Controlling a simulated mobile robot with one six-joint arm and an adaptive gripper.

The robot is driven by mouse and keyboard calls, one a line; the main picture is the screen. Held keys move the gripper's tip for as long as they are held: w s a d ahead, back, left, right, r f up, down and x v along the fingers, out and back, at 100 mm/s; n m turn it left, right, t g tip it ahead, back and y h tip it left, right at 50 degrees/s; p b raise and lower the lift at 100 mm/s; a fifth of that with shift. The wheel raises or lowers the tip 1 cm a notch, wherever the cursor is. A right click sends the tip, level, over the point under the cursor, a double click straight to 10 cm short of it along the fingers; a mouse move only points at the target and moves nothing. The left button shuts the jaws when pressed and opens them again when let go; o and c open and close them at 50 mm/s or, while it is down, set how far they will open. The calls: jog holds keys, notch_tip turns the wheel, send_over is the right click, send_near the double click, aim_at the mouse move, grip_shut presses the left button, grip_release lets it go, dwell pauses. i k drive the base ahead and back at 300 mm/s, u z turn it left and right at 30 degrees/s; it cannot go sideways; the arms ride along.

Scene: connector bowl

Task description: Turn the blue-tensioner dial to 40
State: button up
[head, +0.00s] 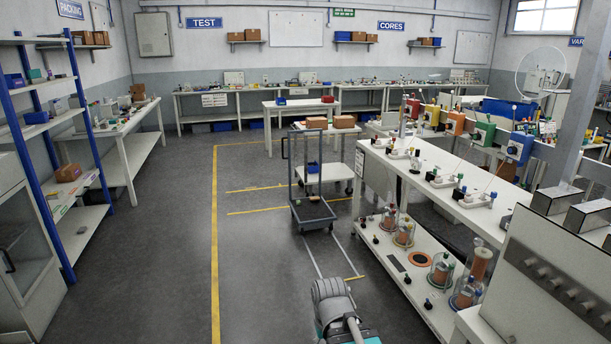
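A blue box-shaped unit (520,147), which looks like the blue tensioner, stands at the right end of a row of coloured units above the long white bench on the right. Its dial and any numbers on it are too small to make out. Part of my own arm shows at the bottom middle, well to the left of the blue unit and nearer the camera. My gripper's fingers do not show.
The white bench (430,165) has a lower shelf with glass-covered coils. A cart (312,212) stands in the aisle. Grey floor (160,250) is clear on the left.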

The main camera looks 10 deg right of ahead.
aim_at(513, 150)
jog(key=u, duration=0.05)
jog(key=i, duration=1.4)
jog(key=z, duration=1.9)
jog(key=k, duration=0.6)
